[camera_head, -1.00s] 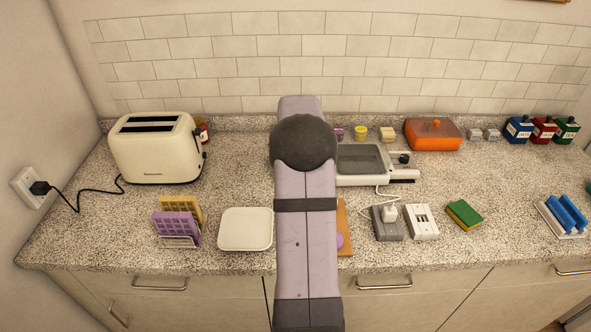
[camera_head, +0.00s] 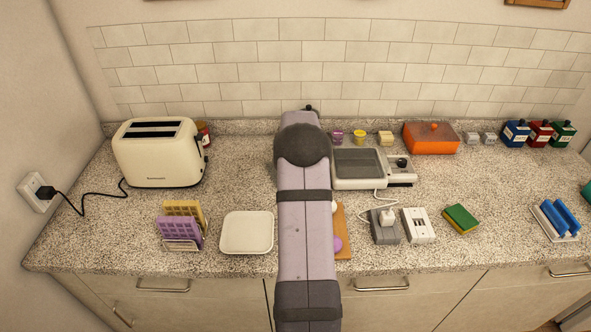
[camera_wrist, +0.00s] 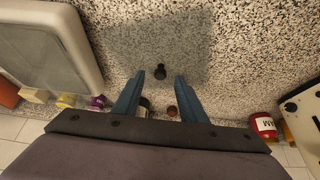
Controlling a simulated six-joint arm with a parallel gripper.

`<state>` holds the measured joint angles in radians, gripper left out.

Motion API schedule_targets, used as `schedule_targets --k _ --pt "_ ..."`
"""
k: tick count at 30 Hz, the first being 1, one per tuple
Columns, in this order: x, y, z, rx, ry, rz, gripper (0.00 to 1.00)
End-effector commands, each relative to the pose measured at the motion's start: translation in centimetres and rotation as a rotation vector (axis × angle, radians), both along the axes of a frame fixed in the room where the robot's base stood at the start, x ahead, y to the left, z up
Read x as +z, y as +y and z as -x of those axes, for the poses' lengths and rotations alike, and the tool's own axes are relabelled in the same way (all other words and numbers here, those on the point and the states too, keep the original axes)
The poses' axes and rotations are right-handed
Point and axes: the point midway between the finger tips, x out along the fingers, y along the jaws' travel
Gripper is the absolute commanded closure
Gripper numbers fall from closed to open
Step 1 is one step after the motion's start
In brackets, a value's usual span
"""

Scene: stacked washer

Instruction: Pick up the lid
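A see-through, grey-tinted rectangular lid (camera_wrist: 185,40) lies over the speckled counter in the wrist view. A small black knob (camera_wrist: 160,71) stands out from it. My gripper (camera_wrist: 159,77) is open, with its two blue fingers on either side of the knob and a gap on each side. Nothing is held. I cannot tell how far the fingertips are above the lid. In the head view my arm hides the lid and the gripper fingers.
A grey-and-white appliance (camera_head: 355,163) stands close by; it also shows in the wrist view (camera_wrist: 95,70). A cream toaster (camera_head: 157,153) is on the left, with a red jar (camera_wrist: 264,125) near it. An orange dish (camera_head: 432,139) and small jars line the wall. A white plate (camera_head: 247,250) lies in front.

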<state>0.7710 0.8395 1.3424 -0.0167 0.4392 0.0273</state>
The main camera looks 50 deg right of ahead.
Motion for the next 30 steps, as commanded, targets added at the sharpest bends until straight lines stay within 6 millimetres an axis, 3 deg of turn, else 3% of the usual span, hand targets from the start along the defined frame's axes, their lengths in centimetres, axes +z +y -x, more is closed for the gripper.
schedule_targets --k 7,16,17,21,30 --pt "-1.6 -0.7 -0.7 0.0 0.001 -0.001 0.62" --pt "-1.8 -0.8 -0.7 0.0 -0.001 0.001 0.62" --pt "-1.8 -0.8 -0.7 0.0 -0.001 0.001 0.64" --pt "-1.8 -0.7 -0.7 -0.001 0.0 0.0 0.98" --pt "-1.7 -0.8 -0.7 0.0 -0.001 0.001 1.0"
